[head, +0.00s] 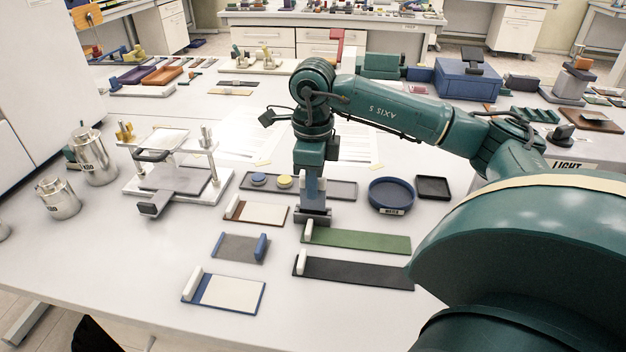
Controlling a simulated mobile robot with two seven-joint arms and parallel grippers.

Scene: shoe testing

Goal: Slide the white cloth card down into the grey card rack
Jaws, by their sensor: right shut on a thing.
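My right gripper (311,186) points straight down near the middle of the table. It is shut on a thin upright piece that its fingers mostly hide; this looks like the white cloth card. My left gripper is not in view.
A green board (360,238) and a black board (355,272) lie just in front. Boards with white faces lie to the left (263,213) and front left (232,293). A blue round dish (391,194) is right; a testing fixture (172,181) and metal weights (93,158) are left.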

